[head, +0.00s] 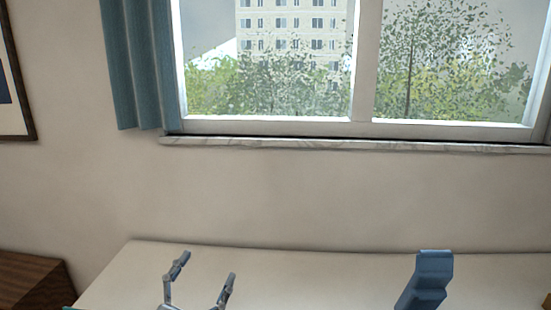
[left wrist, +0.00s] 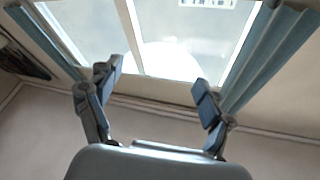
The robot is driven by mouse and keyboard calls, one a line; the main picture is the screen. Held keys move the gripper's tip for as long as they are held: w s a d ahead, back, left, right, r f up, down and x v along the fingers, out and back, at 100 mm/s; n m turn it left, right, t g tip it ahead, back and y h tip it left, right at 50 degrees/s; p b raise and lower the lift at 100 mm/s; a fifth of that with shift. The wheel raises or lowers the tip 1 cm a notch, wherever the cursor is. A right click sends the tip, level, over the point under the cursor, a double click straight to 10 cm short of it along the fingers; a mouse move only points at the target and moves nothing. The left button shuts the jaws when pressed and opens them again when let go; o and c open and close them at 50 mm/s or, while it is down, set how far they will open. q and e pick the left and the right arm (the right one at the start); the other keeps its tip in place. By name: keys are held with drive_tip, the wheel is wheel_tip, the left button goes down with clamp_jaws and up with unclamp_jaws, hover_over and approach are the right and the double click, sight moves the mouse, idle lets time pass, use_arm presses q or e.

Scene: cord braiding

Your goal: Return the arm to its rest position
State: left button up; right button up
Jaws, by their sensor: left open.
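My left gripper (head: 205,272) stands at the bottom of the head view, left of the middle, in front of the pale table (head: 130,270). Its two fingers point up and are spread wide, with nothing between them. In the left wrist view the same gripper (left wrist: 156,77) is open and empty, facing the wall and window. No cord shows in either view.
A blue-grey angular object (head: 428,280) rises at the table's right side; its lower part is cut off. Behind the table are a wall, a marble sill (head: 340,145), a window and a blue curtain (head: 140,60). A brown wooden piece (head: 30,280) stands at left.

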use_arm(q)
drive_tip(key=s+a+f+n+g+y, duration=0.4)
drive_tip(key=a+f+y, duration=0.1)
drive_tip(key=f, duration=0.4)
drive_tip(key=s+a+f+n+g+y, duration=0.4)
drive_tip(key=a+f+y, duration=0.1)
drive_tip(key=f, duration=0.4)
drive_tip(key=s+d+f+g+h, duration=0.1)
drive_tip(key=s+f+g, duration=0.2)
drive_tip(key=s, duration=0.3)
drive_tip(key=s+d+f+m+g+h, duration=0.1)
drive_tip(key=s+f+g, duration=0.25)
drive_tip(key=s, duration=0.35)
drive_tip(key=s+d+f+g, duration=0.1)
drive_tip(key=s+f+g, duration=0.25)
drive_tip(key=s, duration=0.25)
drive_tip(key=s+f+b+x, duration=0.1)
drive_tip(key=s+x, duration=0.2)
drive_tip(key=x, duration=1)
drive_tip(key=s+b+x, duration=0.1)
drive_tip(key=s+x, duration=0.2)
drive_tip(key=x, duration=1)
drive_tip(key=s+a+f+g+b, duration=0.1)
drive_tip(key=s+a+f, duration=0.1)
drive_tip(key=s+f, duration=1.6)
drive_tip(key=shift+a+f+m+g, duration=0.3)
drive_tip(key=shift+a+f, duration=0.05)
drive_tip(key=shift+f, duration=0.5)
